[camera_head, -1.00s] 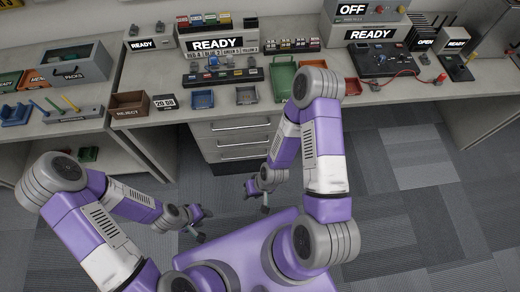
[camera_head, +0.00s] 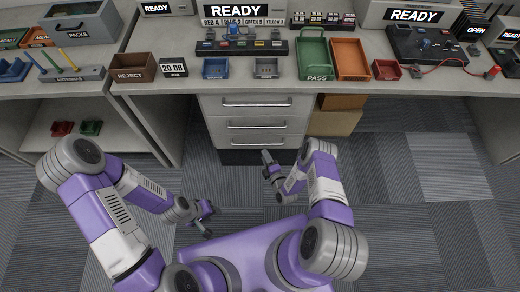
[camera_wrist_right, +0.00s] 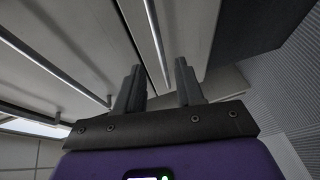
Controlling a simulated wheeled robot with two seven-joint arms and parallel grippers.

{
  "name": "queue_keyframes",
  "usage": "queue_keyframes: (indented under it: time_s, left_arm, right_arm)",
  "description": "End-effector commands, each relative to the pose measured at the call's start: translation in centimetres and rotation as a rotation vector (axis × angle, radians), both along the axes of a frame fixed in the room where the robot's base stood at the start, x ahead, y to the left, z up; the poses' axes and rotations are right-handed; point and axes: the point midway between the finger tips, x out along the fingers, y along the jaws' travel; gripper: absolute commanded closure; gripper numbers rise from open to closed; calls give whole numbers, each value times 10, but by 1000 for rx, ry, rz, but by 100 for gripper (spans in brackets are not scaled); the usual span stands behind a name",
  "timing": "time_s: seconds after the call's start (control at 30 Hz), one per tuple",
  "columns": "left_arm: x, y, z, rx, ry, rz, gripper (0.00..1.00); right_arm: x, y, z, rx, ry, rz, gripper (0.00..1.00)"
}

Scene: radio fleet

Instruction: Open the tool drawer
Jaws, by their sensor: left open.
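A grey drawer unit (camera_head: 208,123) with three closed drawers stands under the bench. Its top drawer has a long bar handle (camera_head: 257,104); the middle handle (camera_head: 257,126) and bottom handle (camera_head: 257,144) are below it. No label tells which is the tool drawer. My right gripper (camera_head: 267,162) is low in front of the unit. In the right wrist view its two fingers (camera_wrist_right: 160,78) are apart and empty. A bar handle (camera_wrist_right: 157,40) lines up beyond the gap between them; contact cannot be told. My left gripper (camera_head: 206,217) is open and empty, further left and nearer my base.
The bench top above carries a reject bin (camera_head: 133,68), a green pass tray (camera_head: 314,60), an orange tray (camera_head: 350,60) and a device with a red cable (camera_head: 427,46). Cardboard boxes (camera_head: 335,120) stand right of the drawers. Carpet floor is clear to the right.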

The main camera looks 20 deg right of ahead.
Motion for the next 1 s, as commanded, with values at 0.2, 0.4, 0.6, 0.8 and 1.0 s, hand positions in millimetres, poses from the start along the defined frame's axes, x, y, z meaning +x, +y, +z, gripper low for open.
queue_keyframes:
  time_s: [0.2, 0.4, 0.6, 0.8, 1.0]
  left_arm:
    - [0, 0, -16, 0, 0, 0, 57]
    - [0, 0, -27, 0, 0, 0, 57]
    - [0, 0, -30, 0, 0, 0, 57]
    - [0, 0, -29, 0, 0, 0, 57]
    - [0, 0, -29, 0, 0, 0, 57]
  right_arm:
    - [34, 4, -8, -1, -4, 0, 63]
    - [60, 7, -12, 0, -1, 0, 63]
    - [68, 8, -12, 1, 2, 0, 63]
    - [68, 8, -12, 2, 2, 0, 63]
    - [68, 8, -12, 2, 2, 0, 93]
